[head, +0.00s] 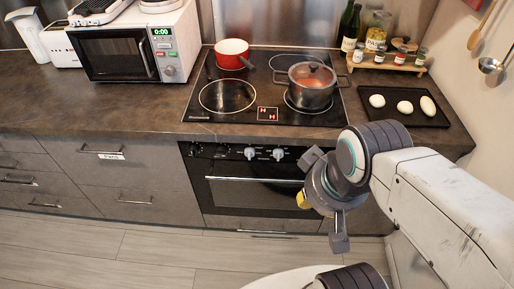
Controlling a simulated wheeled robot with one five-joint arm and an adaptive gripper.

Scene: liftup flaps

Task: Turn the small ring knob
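The black oven (250,187) under the counter has a control strip along its top edge. Two pale knobs, a left one (250,153) and a right one (278,154), stand out near the middle of the strip. Darker, smaller round controls (196,150) show at the strip's left end. I cannot tell which of these is the small ring knob. The right part of the strip is hidden behind my gripper. My gripper (322,200) is in front of the oven's right side, its fingers spread wide and nothing seen between them. A yellow piece (303,200) shows at its left side.
The oven door handle (255,179) runs below the strip. Above, the cooktop (265,118) holds a red pot (232,54) and a lidded grey pot (312,88). A black tray (400,107) with several egg-shaped items is right. The floor (120,245) left is clear.

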